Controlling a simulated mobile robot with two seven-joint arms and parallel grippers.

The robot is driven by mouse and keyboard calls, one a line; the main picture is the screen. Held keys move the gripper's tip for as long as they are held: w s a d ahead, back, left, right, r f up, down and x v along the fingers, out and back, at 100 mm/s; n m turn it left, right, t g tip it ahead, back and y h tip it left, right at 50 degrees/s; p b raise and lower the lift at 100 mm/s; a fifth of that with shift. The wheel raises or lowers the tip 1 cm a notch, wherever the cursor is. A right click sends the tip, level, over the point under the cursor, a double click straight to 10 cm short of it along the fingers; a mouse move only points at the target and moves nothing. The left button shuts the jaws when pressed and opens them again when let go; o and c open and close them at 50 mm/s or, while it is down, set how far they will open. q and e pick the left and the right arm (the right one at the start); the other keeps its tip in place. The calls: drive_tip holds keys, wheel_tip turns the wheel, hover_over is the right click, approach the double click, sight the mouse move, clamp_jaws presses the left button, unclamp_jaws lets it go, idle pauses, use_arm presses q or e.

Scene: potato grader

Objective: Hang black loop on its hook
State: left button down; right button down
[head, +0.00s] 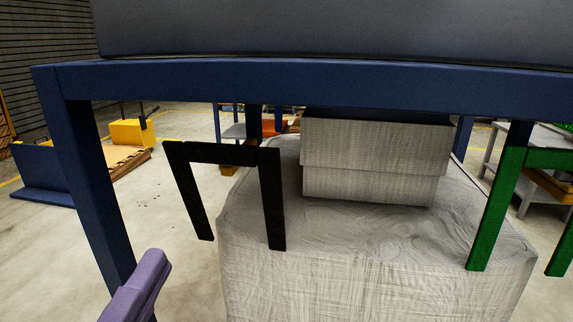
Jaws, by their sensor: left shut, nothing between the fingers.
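The black loop (222,153) is an upside-down U, with a top bar and two straight legs pointing down. It shows left of centre, below the blue beam (300,80). A short dark post (254,122) comes down from the beam behind or at the loop's top bar. I cannot tell whether the bar rests on a hook there. My left gripper (152,262) is the purple shape at the lower left, in front of the blue leg. It is shut and empty, apart from the black loop. My right gripper is not in view.
A green loop (490,205) hangs at the right below the beam. A pale grey wood-grained block (370,270) with a stepped box (375,160) stands behind. The blue frame's left leg (95,190) is close to my left gripper. Open floor shows between the leg and block.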

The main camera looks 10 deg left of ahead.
use_arm(q)
drive_tip(key=b, duration=0.1)
approach(214, 155)
drive_tip(key=x, duration=0.7)
drive_tip(key=shift+f, duration=0.1)
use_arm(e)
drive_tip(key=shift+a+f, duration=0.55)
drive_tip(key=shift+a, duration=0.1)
use_arm(q)
drive_tip(key=shift+s, duration=0.1)
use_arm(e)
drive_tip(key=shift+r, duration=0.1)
